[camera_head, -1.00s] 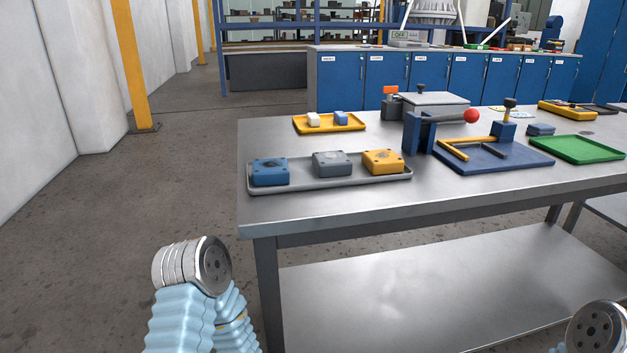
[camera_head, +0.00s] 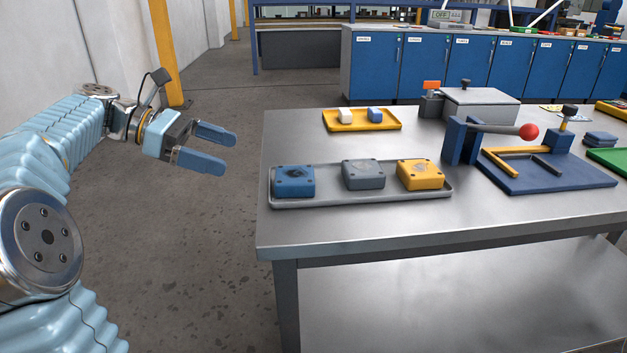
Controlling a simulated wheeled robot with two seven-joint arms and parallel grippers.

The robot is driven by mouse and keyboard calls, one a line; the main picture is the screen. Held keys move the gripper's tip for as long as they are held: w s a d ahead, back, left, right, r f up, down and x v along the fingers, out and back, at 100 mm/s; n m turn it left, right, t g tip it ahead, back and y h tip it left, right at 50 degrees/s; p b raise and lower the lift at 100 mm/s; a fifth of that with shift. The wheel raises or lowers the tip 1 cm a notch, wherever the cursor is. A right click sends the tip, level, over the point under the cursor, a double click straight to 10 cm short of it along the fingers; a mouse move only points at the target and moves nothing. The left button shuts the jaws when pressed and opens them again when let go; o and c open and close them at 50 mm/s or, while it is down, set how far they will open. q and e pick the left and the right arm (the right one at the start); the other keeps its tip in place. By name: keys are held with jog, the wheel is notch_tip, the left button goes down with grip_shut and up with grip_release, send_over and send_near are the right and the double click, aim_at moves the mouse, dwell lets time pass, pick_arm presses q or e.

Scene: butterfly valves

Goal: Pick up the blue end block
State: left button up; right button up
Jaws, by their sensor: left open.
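The blue end block (camera_head: 293,182) sits at the left end of a grey tray (camera_head: 365,195) near the table's left edge. A grey block (camera_head: 363,175) and a yellow block (camera_head: 420,175) stand to its right in the same tray. My left gripper (camera_head: 231,152) is open and empty. It is in the air left of the table, with its two blue fingers pointing right toward the tray, apart from the blue block. My right gripper is not in view.
A yellow tray (camera_head: 385,126) with a white and a blue piece lies behind the grey tray. A blue fixture (camera_head: 540,172) with a red-knobbed lever (camera_head: 529,131) stands to the right. The steel table (camera_head: 340,231) is bare along its front edge.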

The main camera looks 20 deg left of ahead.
pick_arm(q)
send_near(297, 173)
jog(key=shift+b+x, duration=0.45)
jog(key=shift+x, duration=0.75)
jog(key=x, duration=0.6)
jog(key=shift+d, duration=0.1)
jog(key=c, duration=1.2)
jog(key=shift+c, duration=0.3)
